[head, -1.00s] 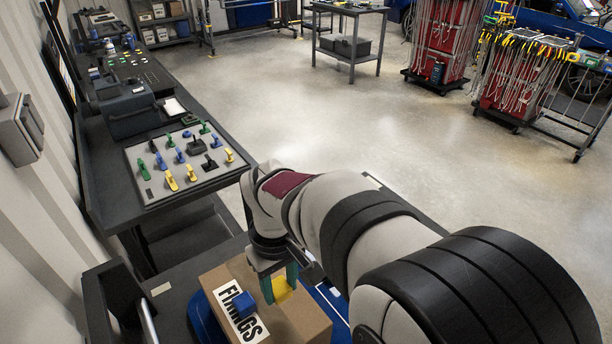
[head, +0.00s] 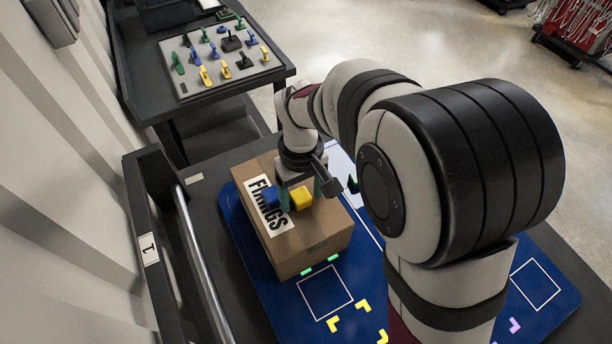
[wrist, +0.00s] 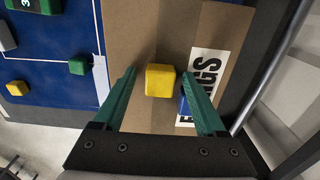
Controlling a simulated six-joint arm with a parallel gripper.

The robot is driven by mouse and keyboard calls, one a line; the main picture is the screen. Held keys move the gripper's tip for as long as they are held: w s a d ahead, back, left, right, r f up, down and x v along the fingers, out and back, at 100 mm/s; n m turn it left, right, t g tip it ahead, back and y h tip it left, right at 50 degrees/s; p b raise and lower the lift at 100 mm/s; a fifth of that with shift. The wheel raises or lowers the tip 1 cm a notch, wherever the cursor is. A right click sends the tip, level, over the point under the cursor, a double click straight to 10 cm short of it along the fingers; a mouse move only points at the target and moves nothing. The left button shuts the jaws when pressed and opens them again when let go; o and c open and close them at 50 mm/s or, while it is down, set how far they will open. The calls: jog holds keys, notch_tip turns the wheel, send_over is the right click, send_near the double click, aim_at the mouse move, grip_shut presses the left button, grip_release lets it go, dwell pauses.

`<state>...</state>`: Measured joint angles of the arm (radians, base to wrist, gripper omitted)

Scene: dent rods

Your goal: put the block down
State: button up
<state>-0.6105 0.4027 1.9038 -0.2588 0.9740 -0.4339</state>
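A yellow block (head: 301,199) is on top of the cardboard box (head: 318,235). In the wrist view the yellow block (wrist: 160,80) lies between the two green fingertips, with a gap on each side. My gripper (head: 302,194) is low over the box and open around the block; the gripper (wrist: 160,75) also shows in the wrist view. A blue block (head: 270,197) sits beside it on the box's white label; in the wrist view the right finger partly hides it.
The box stands on a blue mat (head: 240,228) with outlined squares and coloured corner marks. In the wrist view a green block (wrist: 79,67) and another yellow block (wrist: 17,88) lie on the mat. A metal rail (head: 205,260) runs along the left.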

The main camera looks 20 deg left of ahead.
aim_at(302, 197)
notch_tip(302, 197, up, 12)
jog(key=s+d+r+m, duration=0.1)
jog(key=s+d+m, duration=0.4)
jog(key=d, duration=0.5)
jog(key=s+d+f+m+y, duration=0.1)
jog(key=s+d+f+m, duration=0.1)
jog(key=s+d+m, duration=0.2)
jog(key=s+d+f+m, duration=0.2)
jog(key=s+d+m, duration=0.2)
jog(key=s, duration=0.4)
jog(key=shift+s+f+m+y, duration=0.3)
jog(key=shift+s+m+y, duration=0.1)
jog(key=shift+m, duration=0.4)
jog(key=shift+o, duration=0.5)
